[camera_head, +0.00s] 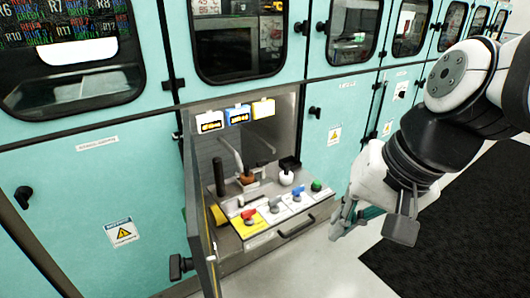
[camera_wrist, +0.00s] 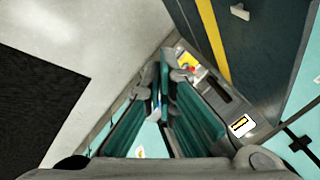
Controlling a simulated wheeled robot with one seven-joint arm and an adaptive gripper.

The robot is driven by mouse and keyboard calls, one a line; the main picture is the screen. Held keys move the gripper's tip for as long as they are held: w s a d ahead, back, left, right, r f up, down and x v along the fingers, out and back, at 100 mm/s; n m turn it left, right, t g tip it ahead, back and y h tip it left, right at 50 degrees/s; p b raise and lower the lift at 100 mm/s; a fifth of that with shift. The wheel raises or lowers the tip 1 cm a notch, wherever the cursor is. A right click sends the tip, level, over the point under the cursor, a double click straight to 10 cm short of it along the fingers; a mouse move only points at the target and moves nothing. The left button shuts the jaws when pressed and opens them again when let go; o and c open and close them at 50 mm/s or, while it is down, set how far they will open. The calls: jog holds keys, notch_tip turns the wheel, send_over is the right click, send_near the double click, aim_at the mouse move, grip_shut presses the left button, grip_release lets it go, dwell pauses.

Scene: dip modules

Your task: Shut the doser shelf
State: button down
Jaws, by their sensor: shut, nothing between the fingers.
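The doser shelf (camera_head: 280,232) sticks out of an open compartment in the teal cabinet wall in the head view. It is a grey tray with a dark bar handle (camera_head: 296,229) on its front. My gripper (camera_head: 343,224) is to the right of the shelf's front, apart from the handle. In the wrist view its teal fingers (camera_wrist: 164,65) are together and empty, with part of the shelf (camera_wrist: 215,97) beyond them.
The compartment's door (camera_head: 201,225) stands open at the left of the shelf, with a dark latch. Three small displays (camera_head: 237,115) hang above the shelf. A closed teal door (camera_head: 335,125) is to the right. Light floor and a black mat (camera_head: 455,240) lie in front.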

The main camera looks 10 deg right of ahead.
jog(key=w+f+m+y+b, duration=0.2)
jog(key=w+f+m+b, duration=0.3)
jog(key=w+f+m, duration=0.5)
jog(key=w+d+f+m+t+b, duration=0.3)
jog(key=w+d+f+m+b, duration=0.45)
jog(key=w+f, duration=0.5)
jog(key=m+t+h+b, duration=0.1)
jog(key=m+t+b, duration=0.1)
jog(key=m+b, duration=0.55)
send_near(308, 213)
notch_tip(308, 213, down, 3)
jog(key=s+m+p, duration=0.1)
jog(key=shift+w+a, duration=0.25)
jog(key=shift+w, duration=0.45)
jog(key=shift+w+a, duration=0.2)
jog(key=shift+w, duration=0.45)
jog(key=shift+w+a, duration=0.25)
jog(key=shift+w, duration=0.45)
